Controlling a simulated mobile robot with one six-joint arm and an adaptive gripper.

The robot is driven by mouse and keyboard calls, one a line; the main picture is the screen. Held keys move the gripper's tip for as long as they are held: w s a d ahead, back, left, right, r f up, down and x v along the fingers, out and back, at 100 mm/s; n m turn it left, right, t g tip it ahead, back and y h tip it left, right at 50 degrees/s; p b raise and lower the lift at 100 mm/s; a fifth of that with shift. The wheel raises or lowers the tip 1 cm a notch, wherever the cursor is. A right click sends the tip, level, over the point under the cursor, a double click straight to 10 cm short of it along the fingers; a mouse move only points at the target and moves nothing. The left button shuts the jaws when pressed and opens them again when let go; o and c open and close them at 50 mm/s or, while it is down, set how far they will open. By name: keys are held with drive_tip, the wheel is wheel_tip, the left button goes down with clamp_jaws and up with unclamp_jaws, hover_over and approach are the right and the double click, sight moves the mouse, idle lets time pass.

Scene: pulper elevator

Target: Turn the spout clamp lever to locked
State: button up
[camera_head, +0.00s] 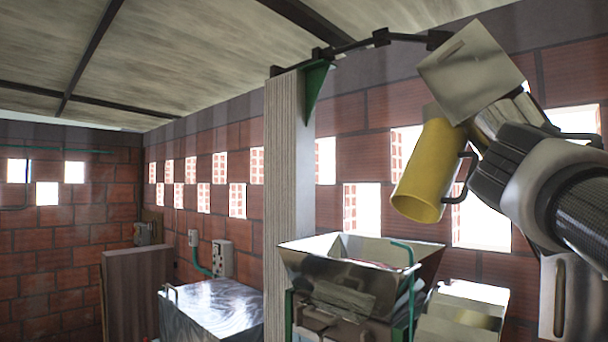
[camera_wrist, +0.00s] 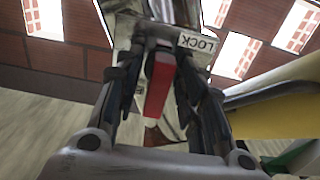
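The clamp lever, a red bar (camera_wrist: 160,88), stands between the two dark fingers of my gripper (camera_wrist: 158,62) in the wrist view. The fingers are spread on either side of it, with gaps visible; contact at the tips is unclear. A white LOCK label (camera_wrist: 197,42) sits on metal just beyond the right finger. The yellow spout (camera_head: 424,172) hangs below the metal elevator head (camera_head: 471,70) in the head view; it also shows at the right of the wrist view (camera_wrist: 280,108). My arm reaches in from the right beside the spout. The lever is hidden in the head view.
A metal hopper (camera_head: 362,262) with a green pipe stands below the spout. A shiny metal box (camera_head: 212,312) stands lower left. A brick wall with openings lies behind; open air surrounds the spout's left side.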

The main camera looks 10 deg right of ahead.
drive_tip(key=c, duration=0.8)
drive_tip(key=shift+o, duration=0.2)
drive_tip(key=shift+n, duration=0.4)
drive_tip(key=n+b, duration=0.1)
drive_tip(key=n, duration=0.4)
drive_tip(key=shift+a+f+n, duration=0.1)
drive_tip(key=shift+n, duration=0.2)
drive_tip(key=n, duration=0.6)
drive_tip(key=shift+w, duration=0.15)
drive_tip(key=n, duration=0.5)
drive_tip(key=shift+a+f+p, duration=0.1)
drive_tip(key=shift+f+p, duration=0.05)
drive_tip(key=shift+p, duration=0.2)
drive_tip(key=shift+n, duration=0.4)
